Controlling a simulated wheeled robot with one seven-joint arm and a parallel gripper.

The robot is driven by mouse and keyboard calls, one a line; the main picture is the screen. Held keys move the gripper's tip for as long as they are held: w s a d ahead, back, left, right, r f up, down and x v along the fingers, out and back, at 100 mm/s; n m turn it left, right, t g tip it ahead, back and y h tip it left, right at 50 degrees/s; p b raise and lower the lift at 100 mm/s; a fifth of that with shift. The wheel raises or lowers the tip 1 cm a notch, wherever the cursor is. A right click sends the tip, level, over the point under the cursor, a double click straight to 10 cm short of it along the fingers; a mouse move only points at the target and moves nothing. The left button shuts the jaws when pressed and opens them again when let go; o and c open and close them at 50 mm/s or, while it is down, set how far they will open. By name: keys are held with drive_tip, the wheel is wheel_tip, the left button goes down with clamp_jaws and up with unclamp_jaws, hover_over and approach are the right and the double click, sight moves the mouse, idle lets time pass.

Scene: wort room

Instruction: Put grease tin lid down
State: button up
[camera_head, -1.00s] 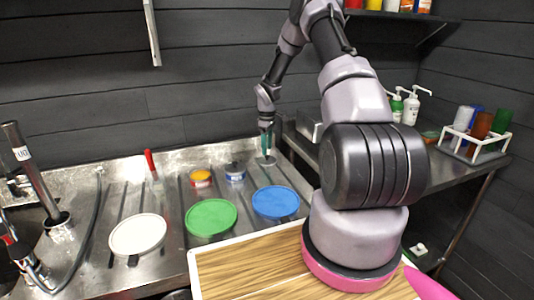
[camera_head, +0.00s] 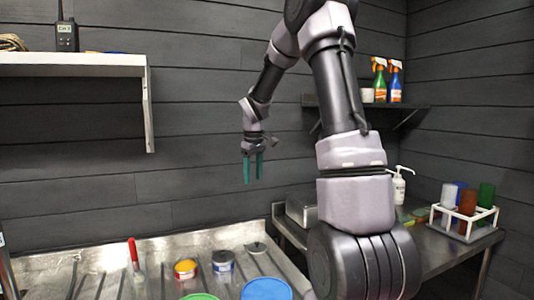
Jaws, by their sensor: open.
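A small grey lid (camera_head: 256,248), which looks like the grease tin lid, lies on the ribbed steel drainboard (camera_head: 150,291) near its back right. My gripper (camera_head: 253,183) is raised well above it, against the dark wall. Its two teal fingers point down, apart, with nothing between them. A blue and white tin (camera_head: 223,262) and a tin with a red and yellow look (camera_head: 186,269) stand to the left of the lid. I cannot tell which of them is the grease tin.
A red-handled tool (camera_head: 135,257) stands left of the tins. Green (camera_head: 200,297) and blue (camera_head: 267,289) round lids lie in front. The right-hand bench holds a white rack (camera_head: 463,224) of coloured cups and a white pump bottle (camera_head: 399,187). A white shelf (camera_head: 90,59) juts out at upper left.

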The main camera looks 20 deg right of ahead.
drive_tip(key=s+a+r+m+t, duration=0.2)
drive_tip(key=s+a+r+m, duration=0.2)
drive_tip(key=s+r, duration=0.85)
drive_tip(key=s+a+m+t+y, duration=0.1)
drive_tip(key=s+m, duration=0.1)
drive_tip(key=s, duration=0.6)
drive_tip(key=s+a+r+m+t+y, duration=0.1)
drive_tip(key=s+a+m+t, duration=0.1)
drive_tip(key=s, duration=0.6)
drive_tip(key=shift+s+r+m, duration=0.25)
drive_tip(key=shift+m, duration=0.35)
